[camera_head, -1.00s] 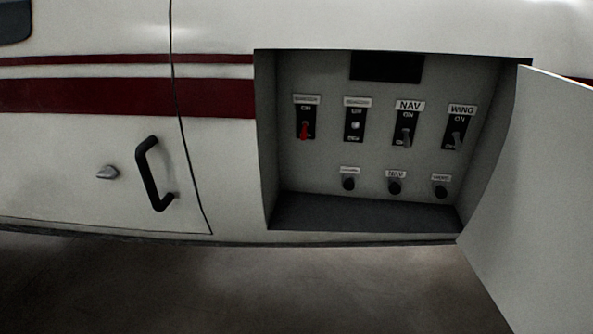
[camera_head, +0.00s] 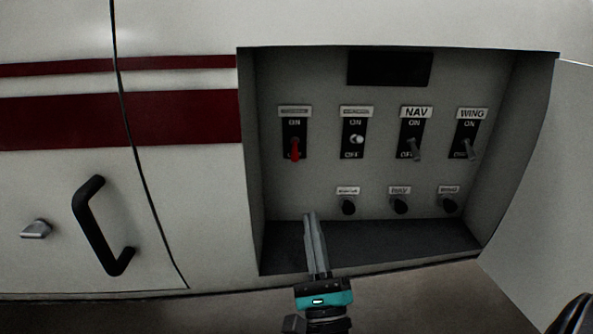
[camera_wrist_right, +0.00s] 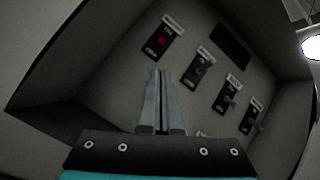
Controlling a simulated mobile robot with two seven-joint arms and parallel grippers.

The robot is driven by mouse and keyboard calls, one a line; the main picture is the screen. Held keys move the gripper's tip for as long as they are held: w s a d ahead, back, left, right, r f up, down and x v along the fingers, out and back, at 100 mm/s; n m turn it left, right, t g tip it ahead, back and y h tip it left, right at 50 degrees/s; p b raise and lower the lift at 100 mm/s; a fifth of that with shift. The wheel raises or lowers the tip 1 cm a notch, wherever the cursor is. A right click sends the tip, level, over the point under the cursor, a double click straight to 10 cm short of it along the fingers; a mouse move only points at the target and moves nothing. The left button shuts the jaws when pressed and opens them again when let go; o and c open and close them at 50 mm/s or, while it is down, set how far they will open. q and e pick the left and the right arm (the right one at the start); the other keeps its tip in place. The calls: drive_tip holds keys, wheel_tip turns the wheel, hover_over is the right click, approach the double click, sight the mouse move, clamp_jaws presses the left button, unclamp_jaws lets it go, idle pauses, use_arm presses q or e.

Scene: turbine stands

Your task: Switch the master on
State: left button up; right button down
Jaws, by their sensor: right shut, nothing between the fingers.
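The red toggle switch (camera_head: 295,149) is at the left end of the top row in the recessed panel. Its lever points down, away from the ON mark, and the label above it is too blurred to read. In the right wrist view the red switch (camera_wrist_right: 162,41) is ahead of the fingers, near the top. My right gripper (camera_head: 311,215) is shut and empty. Its fingertips are at the recess opening, below and slightly right of the red switch, apart from it. It also shows in the right wrist view (camera_wrist_right: 160,72). My left gripper is not in view.
Beside the red switch are a second switch (camera_head: 357,140), the NAV switch (camera_head: 416,149) and the WING switch (camera_head: 467,149). Three black knobs (camera_head: 399,205) are below. The recess has side walls and a floor ledge (camera_head: 400,234). The open door (camera_head: 550,180) stands right; a black handle (camera_head: 91,225) is left.

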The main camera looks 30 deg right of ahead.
sight(295, 151)
drive_tip(key=shift+s, duration=0.1)
drive_tip(key=shift+r, duration=0.1)
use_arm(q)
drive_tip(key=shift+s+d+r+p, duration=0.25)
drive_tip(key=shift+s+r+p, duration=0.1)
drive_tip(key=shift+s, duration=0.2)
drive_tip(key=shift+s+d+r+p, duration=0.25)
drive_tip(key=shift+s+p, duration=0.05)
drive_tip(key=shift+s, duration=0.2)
use_arm(e)
drive_tip(key=x, duration=0.9)
drive_tip(key=shift+w+d+r, duration=0.1)
drive_tip(key=shift+w+d, duration=0.05)
drive_tip(key=shift+w, duration=0.3)
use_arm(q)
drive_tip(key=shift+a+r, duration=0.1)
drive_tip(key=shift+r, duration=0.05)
